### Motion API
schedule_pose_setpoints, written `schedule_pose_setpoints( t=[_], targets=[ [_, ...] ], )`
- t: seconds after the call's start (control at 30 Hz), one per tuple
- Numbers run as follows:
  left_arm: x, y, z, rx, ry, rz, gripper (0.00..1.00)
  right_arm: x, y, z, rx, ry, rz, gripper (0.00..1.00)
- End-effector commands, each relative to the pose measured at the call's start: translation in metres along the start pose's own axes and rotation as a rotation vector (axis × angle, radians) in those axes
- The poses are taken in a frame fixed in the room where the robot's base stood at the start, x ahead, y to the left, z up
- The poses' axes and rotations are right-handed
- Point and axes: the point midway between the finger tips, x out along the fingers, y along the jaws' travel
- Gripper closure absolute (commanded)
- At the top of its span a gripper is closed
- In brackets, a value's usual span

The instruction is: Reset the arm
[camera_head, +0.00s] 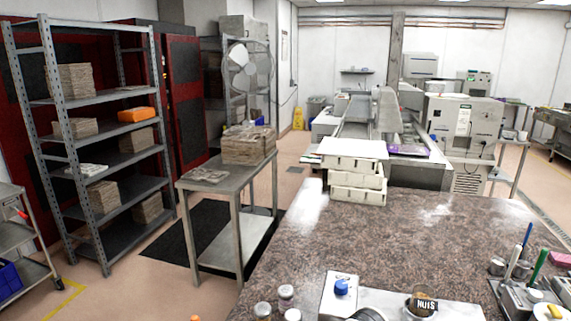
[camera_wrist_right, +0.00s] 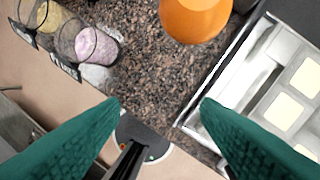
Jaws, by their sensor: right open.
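My right gripper (camera_wrist_right: 160,104) shows in the right wrist view as two teal fingers, spread wide apart with nothing between them. It is over the edge of a speckled brown counter (camera_wrist_right: 150,75). An orange rounded object (camera_wrist_right: 194,16) lies beyond the fingertips at the top of that view. A metal tray (camera_wrist_right: 225,88) with pale blocks in compartments is at the right. Neither arm shows in the head view, and my left gripper is not in view.
Clear containers with pink (camera_wrist_right: 95,45) and yellow (camera_wrist_right: 45,14) contents stand at the wrist view's upper left. In the head view, stacked cream trays (camera_head: 357,180) stand at the far end of the counter, whose middle is clear. Jars and tools crowd its near edge.

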Motion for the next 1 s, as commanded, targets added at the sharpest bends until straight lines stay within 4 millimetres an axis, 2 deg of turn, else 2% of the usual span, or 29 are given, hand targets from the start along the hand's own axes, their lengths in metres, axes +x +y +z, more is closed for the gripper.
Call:
schedule_pose_setpoints(
  t=[0.03,0.2,0.4,0.5,0.97,1.0],
  targets=[
    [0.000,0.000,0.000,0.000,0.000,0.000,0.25,0.011,0.007,-0.020,-0.003,-0.015,0.022,0.43],
    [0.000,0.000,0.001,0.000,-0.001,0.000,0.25,0.027,0.012,-0.076,0.008,-0.087,0.042,0.43],
    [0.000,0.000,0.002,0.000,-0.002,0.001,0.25,0.027,0.001,-0.141,0.049,-0.150,-0.004,0.43],
    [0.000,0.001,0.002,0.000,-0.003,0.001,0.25,0.023,-0.006,-0.166,0.066,-0.163,-0.039,0.43],
    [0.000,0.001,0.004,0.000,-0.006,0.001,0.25,-0.005,-0.036,-0.246,0.108,-0.168,-0.193,0.43],
    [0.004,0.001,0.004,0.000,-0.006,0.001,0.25,0.008,-0.038,-0.243,0.106,-0.164,-0.193,0.43]
  ],
)
